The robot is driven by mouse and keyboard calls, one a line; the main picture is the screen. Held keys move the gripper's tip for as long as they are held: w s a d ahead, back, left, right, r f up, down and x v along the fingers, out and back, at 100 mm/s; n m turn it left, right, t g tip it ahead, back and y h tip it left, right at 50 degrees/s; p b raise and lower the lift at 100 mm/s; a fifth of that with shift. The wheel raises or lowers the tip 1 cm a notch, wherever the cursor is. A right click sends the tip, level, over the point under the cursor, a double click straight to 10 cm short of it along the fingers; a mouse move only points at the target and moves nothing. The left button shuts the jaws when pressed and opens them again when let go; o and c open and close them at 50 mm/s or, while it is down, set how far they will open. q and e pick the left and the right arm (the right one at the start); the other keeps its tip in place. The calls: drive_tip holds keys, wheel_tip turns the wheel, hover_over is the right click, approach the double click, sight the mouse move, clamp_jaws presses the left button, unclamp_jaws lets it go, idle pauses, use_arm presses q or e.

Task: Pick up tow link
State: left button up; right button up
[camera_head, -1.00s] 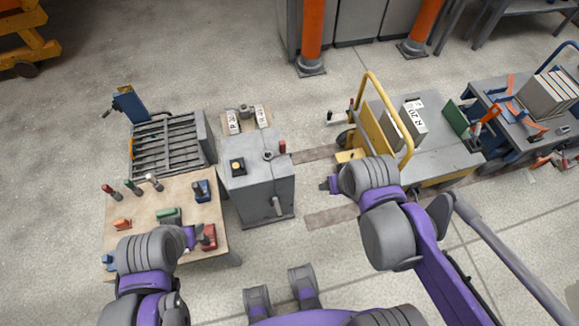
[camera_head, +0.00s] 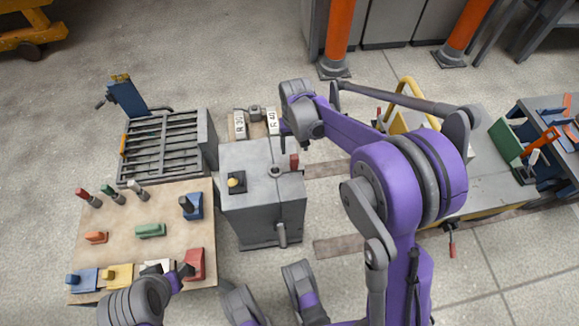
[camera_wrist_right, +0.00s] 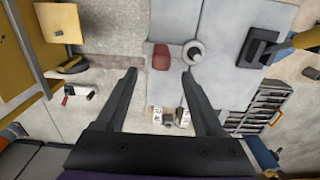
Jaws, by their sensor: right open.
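No part is plainly marked as the tow link, and I cannot tell for sure which one it is. A grey cabinet (camera_head: 262,211) carries a dark ring-shaped fitting (camera_head: 275,171) and an upright red piece (camera_head: 294,161) at its right edge. My right gripper (camera_head: 286,132) hangs above the cabinet's back edge. In the right wrist view its two fingers (camera_wrist_right: 160,72) are spread and empty, with the red piece (camera_wrist_right: 161,57) and the ring (camera_wrist_right: 193,52) beyond, between the fingertip lines. My left gripper (camera_head: 183,272) is low over the bench beside a red block; its fingers are too small to read.
The wooden bench (camera_head: 128,215) holds several coloured blocks and handled tools. A slatted grey rack (camera_head: 160,146) stands behind it. Plates marked R 30 and R 40 (camera_head: 240,125) lie behind the cabinet. A yellow-railed cart (camera_head: 408,88) is at the right, partly hidden by my right arm.

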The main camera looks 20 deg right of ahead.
sight(294, 155)
wheel_tip(294, 155, down, 4)
drive_tip(key=shift+f+b, duration=0.1)
drive_tip(key=shift+b, duration=0.3)
drive_tip(key=f, duration=0.1)
drive_tip(key=f+b, duration=0.1)
drive_tip(key=f, duration=0.1)
drive_tip(key=f+b, duration=0.1)
drive_tip(key=f, duration=0.1)
drive_tip(key=shift+s+a, duration=0.1)
drive_tip(key=shift+s, duration=0.15)
drive_tip(key=shift+c, duration=0.3)
clamp_jaws()
drive_tip(key=shift+r, duration=0.1)
